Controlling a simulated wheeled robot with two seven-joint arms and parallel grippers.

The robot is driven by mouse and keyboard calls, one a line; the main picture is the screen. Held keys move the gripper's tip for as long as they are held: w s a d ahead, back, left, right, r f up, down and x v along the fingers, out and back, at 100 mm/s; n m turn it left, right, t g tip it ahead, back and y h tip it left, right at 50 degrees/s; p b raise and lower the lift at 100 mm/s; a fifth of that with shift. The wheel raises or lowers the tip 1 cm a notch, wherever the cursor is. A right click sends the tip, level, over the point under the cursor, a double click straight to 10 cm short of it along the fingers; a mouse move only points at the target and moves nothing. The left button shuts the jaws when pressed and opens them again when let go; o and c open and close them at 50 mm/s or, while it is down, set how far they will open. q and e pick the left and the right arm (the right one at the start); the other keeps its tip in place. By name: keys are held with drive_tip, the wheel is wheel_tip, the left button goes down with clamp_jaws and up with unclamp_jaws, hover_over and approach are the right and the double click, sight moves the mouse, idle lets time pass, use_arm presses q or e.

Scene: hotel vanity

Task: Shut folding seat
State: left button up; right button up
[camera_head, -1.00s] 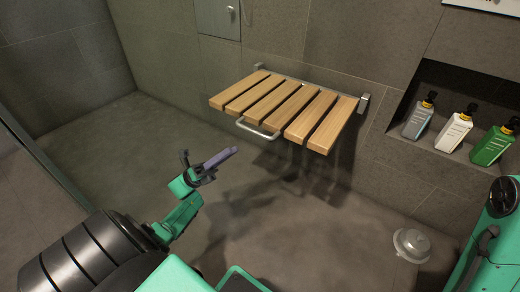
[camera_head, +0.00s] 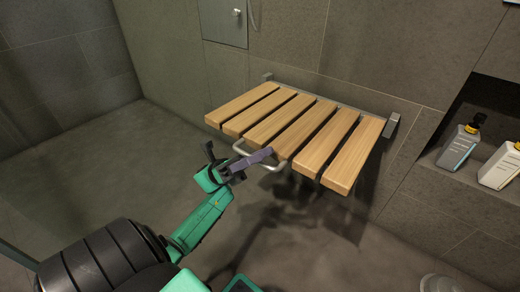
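The folding seat (camera_head: 319,139) has several light wooden slats and is mounted on the tiled wall. It is folded down, with its slats roughly level. A pale metal loop handle (camera_head: 270,168) hangs under its front edge, partly hidden behind my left gripper. My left gripper (camera_head: 262,156) is at the seat's front edge, its purple-grey fingertips overlapping the handle in the picture. I cannot tell whether they touch it, or how far the fingers are apart. My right gripper is out of view.
A wall niche on the right holds a grey bottle (camera_head: 459,146) and a white bottle (camera_head: 500,167). A metal wall panel (camera_head: 222,22) is above the seat's left end. A round metal fitting (camera_head: 440,284) is at the bottom edge. The floor to the left is clear.

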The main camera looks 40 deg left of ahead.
use_arm(q)
drive_tip(key=shift+x, duration=0.75)
clamp_jaws()
drive_tip(key=shift+d, duration=0.1)
drive_tip(key=shift+f, duration=0.15)
idle(0.6)
